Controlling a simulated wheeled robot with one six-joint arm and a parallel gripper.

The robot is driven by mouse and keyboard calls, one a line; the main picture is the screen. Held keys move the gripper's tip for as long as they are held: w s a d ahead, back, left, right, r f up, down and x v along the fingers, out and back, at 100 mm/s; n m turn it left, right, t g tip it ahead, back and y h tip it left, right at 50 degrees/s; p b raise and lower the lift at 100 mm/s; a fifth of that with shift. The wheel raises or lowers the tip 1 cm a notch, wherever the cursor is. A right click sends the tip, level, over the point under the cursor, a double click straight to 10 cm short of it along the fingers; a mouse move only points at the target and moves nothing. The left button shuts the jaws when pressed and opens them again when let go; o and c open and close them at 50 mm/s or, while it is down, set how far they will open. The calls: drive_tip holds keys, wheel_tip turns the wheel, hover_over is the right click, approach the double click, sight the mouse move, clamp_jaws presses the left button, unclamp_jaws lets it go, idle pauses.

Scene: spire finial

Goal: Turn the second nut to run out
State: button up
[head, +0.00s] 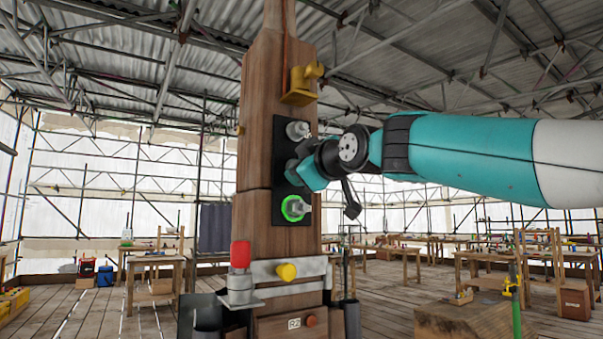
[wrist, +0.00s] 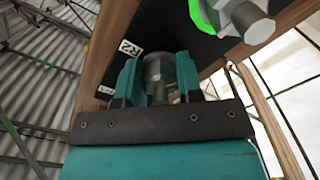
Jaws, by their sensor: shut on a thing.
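A black plate (head: 281,150) is fixed to the upright wooden post (head: 265,100). It carries a column of grey nuts. The top nut (head: 297,130) stands clear above my gripper (head: 304,174). The bottom nut (head: 301,206) has a bright green ring around its base; it also shows at the top of the wrist view (wrist: 248,18). My gripper is at the middle nut, which it mostly hides in the head view. In the wrist view, my teal jaws are shut on this second nut (wrist: 158,72), one on each side. Its threads and far end cannot be made out.
A yellow fitting (head: 301,84) juts from the post above the plate. Below are a metal bracket (head: 290,268), a red-capped part (head: 240,255) and a yellow knob (head: 287,272). Workbenches stand farther back on the plank floor. Open air lies right of the post.

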drive_tip(key=n, duration=0.5)
drive_tip(key=shift+w+n, duration=0.1)
drive_tip(key=shift+n, duration=0.2)
drive_tip(key=n+b, duration=0.1)
drive_tip(key=n, duration=0.4)
drive_tip(key=shift+r, duration=0.15)
drive_tip(key=n, duration=0.6)
drive_tip(key=shift+r, duration=0.1)
drive_tip(key=n, duration=0.4)
drive_tip(key=shift+r+n, duration=0.1)
drive_tip(key=shift+n, duration=0.2)
drive_tip(key=o, duration=0.9)
drive_tip(key=shift+b, duration=0.3)
